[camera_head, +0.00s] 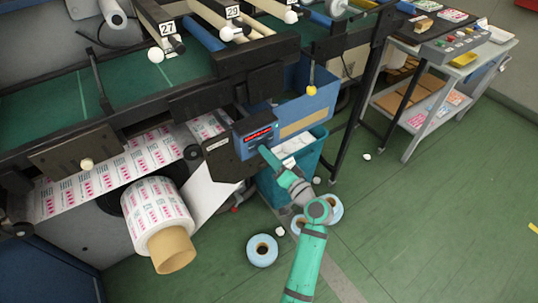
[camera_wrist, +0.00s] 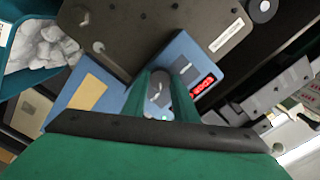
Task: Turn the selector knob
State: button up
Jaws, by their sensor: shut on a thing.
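The blue control panel (camera_head: 243,147) sits at the machine's right end, with a red lit display (camera_head: 258,134). In the wrist view the panel's blue face (camera_wrist: 183,46) carries the red display (camera_wrist: 203,86) and a small dark switch (camera_wrist: 187,68). The round grey selector knob (camera_wrist: 158,91) with a pale mark shows between my green fingers. My gripper (camera_wrist: 163,93) is shut on the knob, one finger on each side. In the head view my gripper (camera_head: 266,152) reaches the panel face and hides the knob.
A printed paper roll (camera_head: 158,212) is left of the panel. A teal bin (camera_head: 273,188) with waste stands below it. Blue-sided rolls (camera_head: 262,250) lie on the green floor near my arm.

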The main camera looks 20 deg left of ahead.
dwell(0.3)
jog(key=o, duration=1.1)
jog(key=shift+c, duration=0.2)
jog(key=v, duration=1.1)
